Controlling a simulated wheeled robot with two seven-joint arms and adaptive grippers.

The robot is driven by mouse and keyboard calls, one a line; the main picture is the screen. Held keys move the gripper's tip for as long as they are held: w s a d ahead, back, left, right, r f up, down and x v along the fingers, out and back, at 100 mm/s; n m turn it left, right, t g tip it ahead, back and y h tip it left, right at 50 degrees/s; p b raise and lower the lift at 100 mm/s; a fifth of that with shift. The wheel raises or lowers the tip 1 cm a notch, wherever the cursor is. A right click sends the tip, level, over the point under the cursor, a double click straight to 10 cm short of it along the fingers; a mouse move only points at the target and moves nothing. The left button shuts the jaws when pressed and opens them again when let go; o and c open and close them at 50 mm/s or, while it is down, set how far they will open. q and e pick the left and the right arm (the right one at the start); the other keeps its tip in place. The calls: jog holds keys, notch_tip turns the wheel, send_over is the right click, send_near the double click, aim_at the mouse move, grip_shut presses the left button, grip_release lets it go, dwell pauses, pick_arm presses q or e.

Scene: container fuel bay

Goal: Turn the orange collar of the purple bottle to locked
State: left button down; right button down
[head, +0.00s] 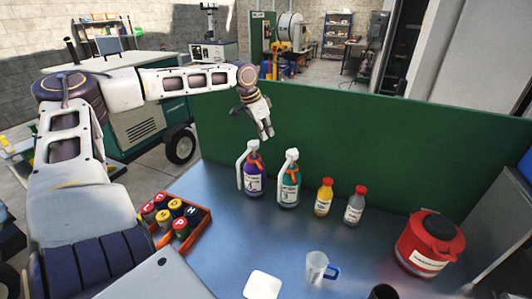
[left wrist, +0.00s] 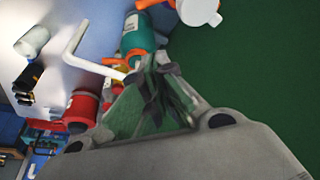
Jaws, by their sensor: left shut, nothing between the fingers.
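The purple bottle (head: 253,182) stands upright on the table, with a white spray head and an orange collar (head: 256,159) at its neck. My left gripper (head: 267,134) is shut and empty, above and slightly right of that bottle, apart from it. The gripper (left wrist: 158,75) also shows in the left wrist view. A white cap (left wrist: 199,11) with orange beside it is cut off at that view's top edge, probably the purple bottle's top. The collar's lock setting is too small to tell. My right gripper is out of view.
A teal spray bottle (head: 288,186) stands close right of the purple one. A yellow bottle (head: 324,198) and grey bottle (head: 355,207) stand farther right. A green panel (head: 400,165) rises behind. An orange crate (head: 206,220) holds several cans. A clear mug (head: 316,268) and red container (head: 430,243) are nearer.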

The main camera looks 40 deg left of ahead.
pick_arm(q)
notch_tip(320, 180, down, 11)
jog(key=p, duration=0.3)
jog(key=shift+f+p, duration=0.15)
jog(key=shift+p, duration=0.15)
dwell(1.2)
dwell(0.5)
